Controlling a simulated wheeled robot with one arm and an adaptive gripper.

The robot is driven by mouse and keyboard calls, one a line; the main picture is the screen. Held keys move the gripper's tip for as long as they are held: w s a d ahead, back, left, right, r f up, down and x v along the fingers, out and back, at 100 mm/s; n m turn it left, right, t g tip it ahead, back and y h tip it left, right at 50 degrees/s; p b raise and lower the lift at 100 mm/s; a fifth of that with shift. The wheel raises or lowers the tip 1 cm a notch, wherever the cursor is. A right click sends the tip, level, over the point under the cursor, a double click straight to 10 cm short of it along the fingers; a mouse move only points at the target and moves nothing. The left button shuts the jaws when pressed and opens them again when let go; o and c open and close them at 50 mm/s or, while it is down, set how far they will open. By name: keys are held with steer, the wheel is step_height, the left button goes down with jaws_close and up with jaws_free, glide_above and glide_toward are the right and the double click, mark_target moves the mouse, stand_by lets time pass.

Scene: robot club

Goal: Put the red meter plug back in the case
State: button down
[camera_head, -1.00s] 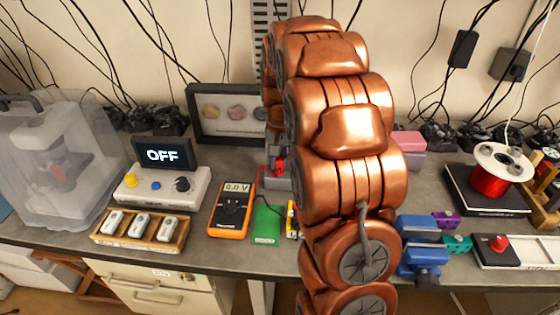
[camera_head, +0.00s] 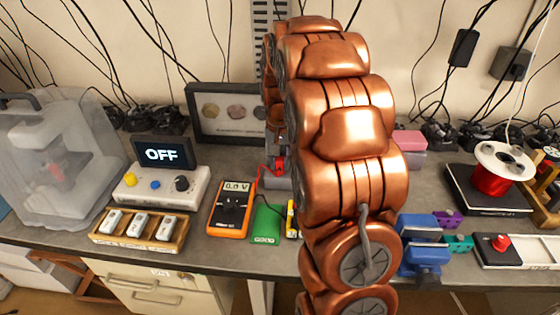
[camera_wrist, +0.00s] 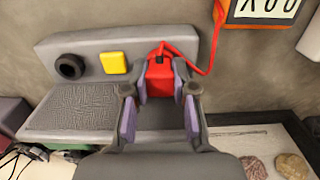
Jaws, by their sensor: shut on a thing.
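The red meter plug (camera_wrist: 160,78) is between the purple-padded fingers of my gripper (camera_wrist: 160,92), which is shut on it. A red lead runs from the plug toward the meter. The grey case (camera_wrist: 75,110) is directly at the plug, with a black round piece (camera_wrist: 69,67) and a yellow square piece (camera_wrist: 114,62) in its raised strip. The plug is at that strip beside the yellow piece; I cannot tell how deep it sits. In the head view the plug (camera_head: 278,167) shows at the left edge of my arm, which hides most of the case and gripper.
The orange multimeter (camera_head: 232,210) reads 0.0 V, with a green item (camera_head: 266,225) to its right. A framed display (camera_head: 228,112) stands behind. A switch box (camera_head: 162,186) and wooden tray (camera_head: 104,238) are left; blue clamps (camera_head: 420,258) are right.

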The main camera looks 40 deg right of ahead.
steer(key=c, duration=0.9)
jaws_free()
steer(key=shift+o, duration=0.2)
step_height(320, 180, up, 12)
